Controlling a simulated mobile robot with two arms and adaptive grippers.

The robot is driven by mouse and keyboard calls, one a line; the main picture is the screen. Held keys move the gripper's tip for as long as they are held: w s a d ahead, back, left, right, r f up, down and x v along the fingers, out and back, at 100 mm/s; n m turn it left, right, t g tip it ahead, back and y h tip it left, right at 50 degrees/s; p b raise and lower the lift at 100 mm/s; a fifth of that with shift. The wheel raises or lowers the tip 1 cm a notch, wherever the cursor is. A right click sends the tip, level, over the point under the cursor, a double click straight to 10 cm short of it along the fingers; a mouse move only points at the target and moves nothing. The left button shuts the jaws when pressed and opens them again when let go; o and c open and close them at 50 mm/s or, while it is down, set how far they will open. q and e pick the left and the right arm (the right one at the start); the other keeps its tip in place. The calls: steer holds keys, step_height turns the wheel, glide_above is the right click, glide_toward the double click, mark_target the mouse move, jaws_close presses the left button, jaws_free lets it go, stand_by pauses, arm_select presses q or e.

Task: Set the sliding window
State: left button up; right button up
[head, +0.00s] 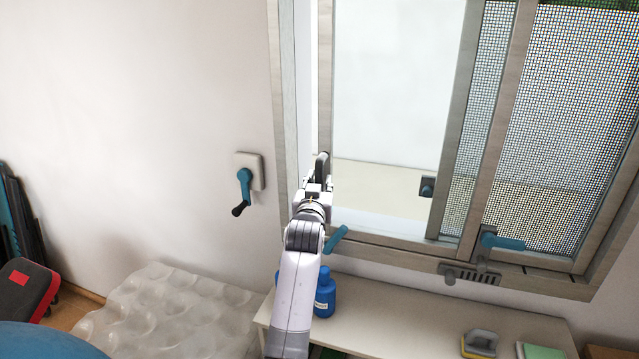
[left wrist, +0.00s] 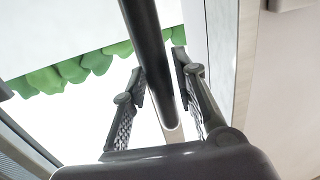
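The sliding window (head: 462,120) has a pale wooden frame, a clear pane (head: 395,70) at left and mesh screens (head: 560,110) at right. A dark upright pull handle (head: 322,165) is on the left side of the clear pane. My left gripper (head: 321,180) is at this handle. In the left wrist view, the dark handle bar (left wrist: 155,70) runs between the two fingers of my left gripper (left wrist: 160,80). The fingers are close on both sides, but firm contact does not show clearly. My right gripper is out of view.
A blue-handled crank (head: 245,185) is on the wall at left. Below the window, a white table (head: 410,320) holds a blue bottle (head: 325,293) and a yellow-grey sponge or brush (head: 480,343). Blue latch levers (head: 502,242) stick out from the window's lower frame. Bumpy translucent sheeting (head: 165,310) lies lower left.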

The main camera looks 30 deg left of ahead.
arm_select(q)
steer(key=shift+o, duration=0.6)
steer(key=shift+d, duration=0.1)
steer(key=shift+o, duration=0.4)
steer(key=shift+s, duration=0.1)
steer(key=v, duration=0.7)
steer(key=shift+s, duration=0.15)
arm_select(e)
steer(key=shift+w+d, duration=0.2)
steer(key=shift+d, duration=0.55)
